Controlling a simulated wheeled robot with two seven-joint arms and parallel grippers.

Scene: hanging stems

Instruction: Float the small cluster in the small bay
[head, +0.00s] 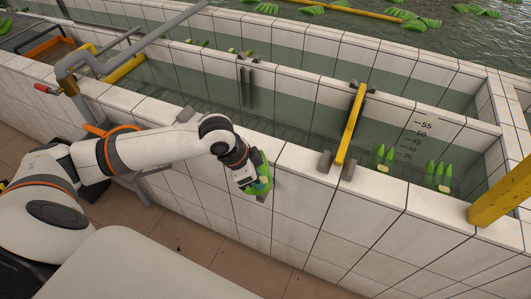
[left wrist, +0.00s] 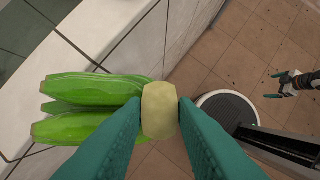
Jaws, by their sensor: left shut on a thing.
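My left gripper (head: 258,186) is shut on a small green banana cluster (head: 264,172), beside the outer face of the tiled tank wall. In the left wrist view the teal fingers (left wrist: 161,115) pinch the cluster's pale cut stub, and its green fruits (left wrist: 90,88) point left by the wall. A yellow bar (head: 351,124) crosses the tank. The bay right of it looks the shorter one, with depth marks on its far wall and two green clusters (head: 385,157) (head: 438,174) standing tips up. My right gripper (left wrist: 276,86) shows open and empty in the left wrist view.
The tiled tank rim (head: 289,157) runs between my left gripper and the water. A grey pipe (head: 130,42) stands at upper left, and a yellow post (head: 499,195) at right. More green clusters (head: 400,13) float in the far pool.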

